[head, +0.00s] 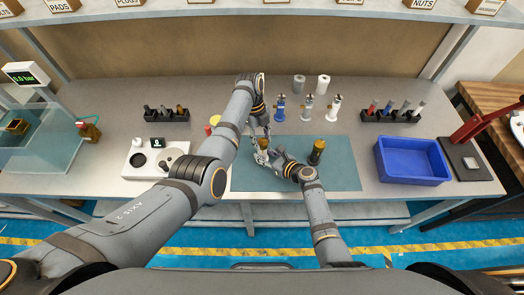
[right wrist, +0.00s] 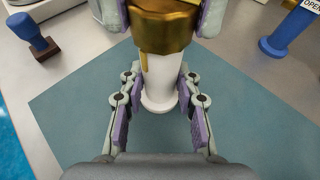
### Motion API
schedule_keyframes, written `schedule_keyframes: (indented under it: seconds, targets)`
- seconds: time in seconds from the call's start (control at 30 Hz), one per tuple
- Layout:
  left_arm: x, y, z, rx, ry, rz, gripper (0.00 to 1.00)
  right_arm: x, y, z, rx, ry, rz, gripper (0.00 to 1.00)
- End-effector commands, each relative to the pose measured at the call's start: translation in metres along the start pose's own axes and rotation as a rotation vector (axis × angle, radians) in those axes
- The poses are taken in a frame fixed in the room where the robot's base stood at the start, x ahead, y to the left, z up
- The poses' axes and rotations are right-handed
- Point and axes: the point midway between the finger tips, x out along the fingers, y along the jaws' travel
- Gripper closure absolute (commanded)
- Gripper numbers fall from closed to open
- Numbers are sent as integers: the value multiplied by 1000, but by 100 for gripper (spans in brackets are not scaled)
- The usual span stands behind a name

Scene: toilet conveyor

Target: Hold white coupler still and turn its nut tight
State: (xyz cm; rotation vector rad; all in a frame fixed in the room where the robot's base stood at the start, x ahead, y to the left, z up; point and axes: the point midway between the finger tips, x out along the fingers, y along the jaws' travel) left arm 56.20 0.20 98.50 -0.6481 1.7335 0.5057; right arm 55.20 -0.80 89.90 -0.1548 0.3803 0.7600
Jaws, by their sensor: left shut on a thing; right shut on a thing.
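The white coupler (right wrist: 160,85) stands upright over the teal mat, with a brass nut (right wrist: 163,25) around its top. In the head view the brass nut (head: 263,143) is small and mostly covered by my grippers. My right gripper (right wrist: 160,75) is shut on the white body, its purple-padded fingers on either side below the nut; it also shows in the head view (head: 268,158). My left gripper (head: 262,137) comes from above and is shut on the nut, its purple pads on both sides at the top of the right wrist view (right wrist: 160,14). The coupler's back is hidden.
A dark cylinder with a brass top (head: 317,152) stands on the mat (head: 338,178) just right of my right gripper. Blue and white valves (head: 308,107) stand behind. A blue bin (head: 411,161) is at right, a white scale (head: 148,162) at left. The mat's right part is clear.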

Motion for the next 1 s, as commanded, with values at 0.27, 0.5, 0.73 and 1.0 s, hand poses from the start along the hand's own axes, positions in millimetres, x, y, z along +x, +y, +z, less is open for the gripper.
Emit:
schedule_keyframes:
  seconds: [0.27,0.5,0.73,1.0]
  targets:
    - [-1,-1,0,222,-3,54,82,0,1,1,1,-2,2,100]
    - [-1,0,1,369,-3,92,82,0,0,1,1,-2,1,100]
    - [0,0,1,603,-1,153,82,0,0,1,0,-2,0,100]
    - [0,0,1,610,-1,155,52,0,0,1,0,-1,-1,100]
